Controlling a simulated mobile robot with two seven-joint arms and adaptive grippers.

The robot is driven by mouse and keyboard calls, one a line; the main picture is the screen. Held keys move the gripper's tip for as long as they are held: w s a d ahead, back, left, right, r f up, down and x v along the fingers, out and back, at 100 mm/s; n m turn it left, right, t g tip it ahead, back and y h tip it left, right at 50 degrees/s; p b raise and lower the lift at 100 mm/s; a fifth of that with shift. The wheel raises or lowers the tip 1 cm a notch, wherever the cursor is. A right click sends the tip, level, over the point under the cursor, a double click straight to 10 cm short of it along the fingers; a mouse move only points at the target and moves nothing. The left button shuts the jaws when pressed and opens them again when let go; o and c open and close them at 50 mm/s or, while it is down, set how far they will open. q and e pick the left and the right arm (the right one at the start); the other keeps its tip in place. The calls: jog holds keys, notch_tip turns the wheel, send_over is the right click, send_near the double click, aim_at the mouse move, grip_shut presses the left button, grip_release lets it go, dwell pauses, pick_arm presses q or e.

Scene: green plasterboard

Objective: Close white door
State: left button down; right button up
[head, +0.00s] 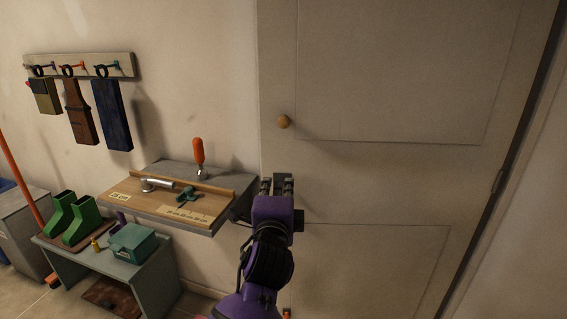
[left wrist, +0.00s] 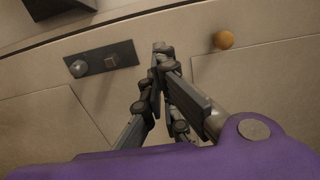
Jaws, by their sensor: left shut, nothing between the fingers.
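The white door (head: 395,185) fills the right half of the head view, with recessed panels and a small round brass-coloured knob (head: 284,122) near its left edge. The same knob shows in the left wrist view (left wrist: 223,40). A dark plate (left wrist: 101,63) with a round piece and a small square piece is on the surface there. My purple left gripper (head: 277,182) is in front of the door's left edge, below the knob. In the left wrist view its fingers (left wrist: 160,52) are shut and empty, pointing towards the door face; contact cannot be told. My right gripper is not seen.
A wall shelf (head: 186,228) with a red-handled tool (head: 198,152) is just left of my gripper. Below it is a low bench (head: 150,277) with green boots (head: 78,218) and a teal box (head: 133,241). A rack (head: 80,67) hangs upper left.

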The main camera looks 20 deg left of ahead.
aim_at(283, 158)
pick_arm(q)
jog(key=x, duration=1.1)
jog(key=shift+w+d, duration=0.15)
jog(key=shift+w, duration=0.7)
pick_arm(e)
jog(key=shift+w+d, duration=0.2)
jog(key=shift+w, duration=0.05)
